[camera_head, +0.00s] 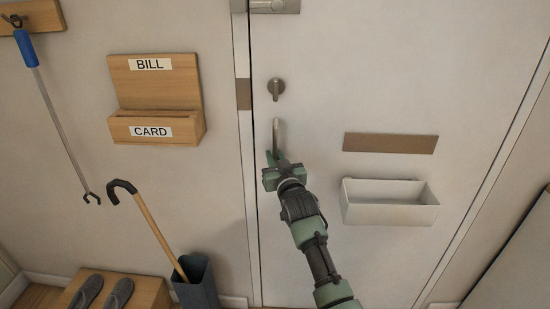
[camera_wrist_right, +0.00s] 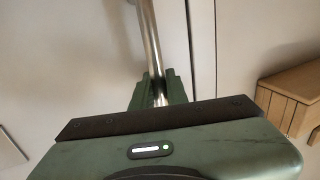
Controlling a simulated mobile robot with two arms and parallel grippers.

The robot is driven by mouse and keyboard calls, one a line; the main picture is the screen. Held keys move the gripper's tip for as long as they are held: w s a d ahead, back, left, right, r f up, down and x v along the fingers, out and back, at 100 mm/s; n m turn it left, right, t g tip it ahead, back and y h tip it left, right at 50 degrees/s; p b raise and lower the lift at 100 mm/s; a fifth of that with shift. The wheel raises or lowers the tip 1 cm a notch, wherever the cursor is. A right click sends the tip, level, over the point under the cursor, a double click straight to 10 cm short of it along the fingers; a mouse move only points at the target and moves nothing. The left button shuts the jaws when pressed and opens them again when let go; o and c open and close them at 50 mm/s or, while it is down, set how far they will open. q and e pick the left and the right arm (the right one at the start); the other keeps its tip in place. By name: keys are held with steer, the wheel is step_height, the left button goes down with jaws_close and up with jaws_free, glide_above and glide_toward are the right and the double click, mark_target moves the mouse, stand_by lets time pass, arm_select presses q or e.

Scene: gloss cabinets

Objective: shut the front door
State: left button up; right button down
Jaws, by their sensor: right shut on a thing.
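The white front door (camera_head: 350,80) fills the right half of the head view and looks flush with its frame, with a thin seam along its left edge. A slim metal handle bar (camera_head: 276,132) stands upright near that edge; it also shows in the right wrist view (camera_wrist_right: 150,42). My right gripper (camera_head: 275,160) is at the lower part of the handle. In the right wrist view its green fingers (camera_wrist_right: 158,92) are shut around the bar. A metal thumb-turn lock (camera_head: 276,88) sits above the handle. My left gripper is not in view.
A wooden BILL/CARD holder (camera_head: 155,98) hangs left of the door. Below it are a cane (camera_head: 150,220) in a grey bin (camera_head: 197,285) and slippers (camera_head: 117,294) on a wooden step. A white mail box (camera_head: 390,204) juts from the door, right of my arm.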

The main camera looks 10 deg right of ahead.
steer(key=shift+d+r, duration=0.3)
steer(key=c, duration=1.6)
jaws_free()
steer(key=shift+o, duration=1)
steer(key=shift+s+f, duration=0.15)
steer(key=shift+s, duration=0.35)
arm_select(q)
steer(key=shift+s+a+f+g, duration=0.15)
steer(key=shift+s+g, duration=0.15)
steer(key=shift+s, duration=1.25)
arm_select(e)
steer(key=s, duration=0.6)
steer(key=shift+s, duration=0.4)
steer(key=shift+a, duration=0.15)
